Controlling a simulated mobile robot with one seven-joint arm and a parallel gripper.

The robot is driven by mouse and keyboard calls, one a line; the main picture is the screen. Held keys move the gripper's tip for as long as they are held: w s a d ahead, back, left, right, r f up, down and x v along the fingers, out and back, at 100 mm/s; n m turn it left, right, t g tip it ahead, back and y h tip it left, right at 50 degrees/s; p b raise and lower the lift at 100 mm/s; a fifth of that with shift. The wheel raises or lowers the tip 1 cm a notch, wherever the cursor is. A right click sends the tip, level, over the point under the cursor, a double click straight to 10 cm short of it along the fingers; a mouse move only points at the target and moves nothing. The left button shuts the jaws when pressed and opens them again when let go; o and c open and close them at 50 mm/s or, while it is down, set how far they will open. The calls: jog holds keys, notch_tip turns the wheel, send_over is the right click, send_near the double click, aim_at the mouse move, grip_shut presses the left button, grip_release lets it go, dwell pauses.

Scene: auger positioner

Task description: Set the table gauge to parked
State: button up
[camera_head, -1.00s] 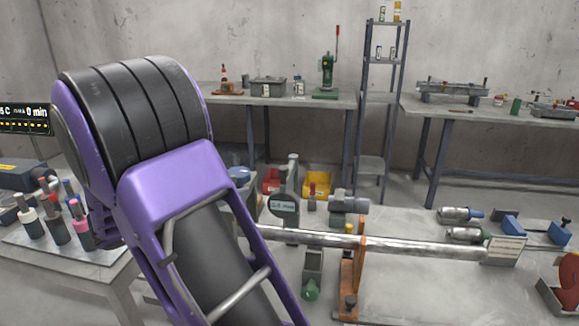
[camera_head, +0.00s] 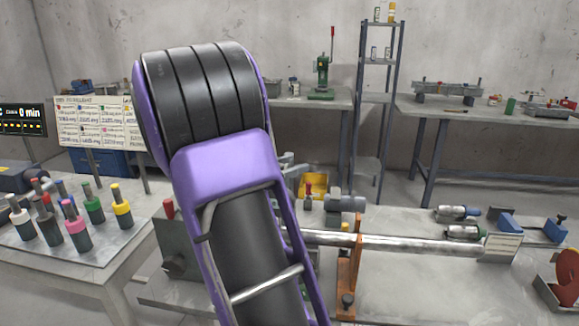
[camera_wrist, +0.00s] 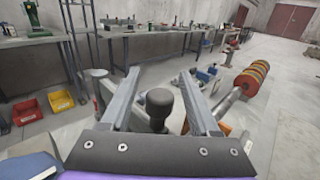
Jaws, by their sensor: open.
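My gripper (camera_wrist: 159,73) is open in the wrist view, its two long grey fingers pointing forward. A grey piece (camera_head: 286,160) sticks out beside the arm there.
A long metal shaft (camera_head: 400,243) runs right across the low bench, through an orange stand (camera_head: 349,270). Colour-topped cylinders (camera_head: 78,222) stand on the left table. A yellow bin (camera_head: 313,186) and a shelf rack (camera_head: 378,98) are behind. The bench's front right is mostly clear.

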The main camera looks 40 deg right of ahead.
grip_shut()
dwell(0.3)
dwell(1.1)
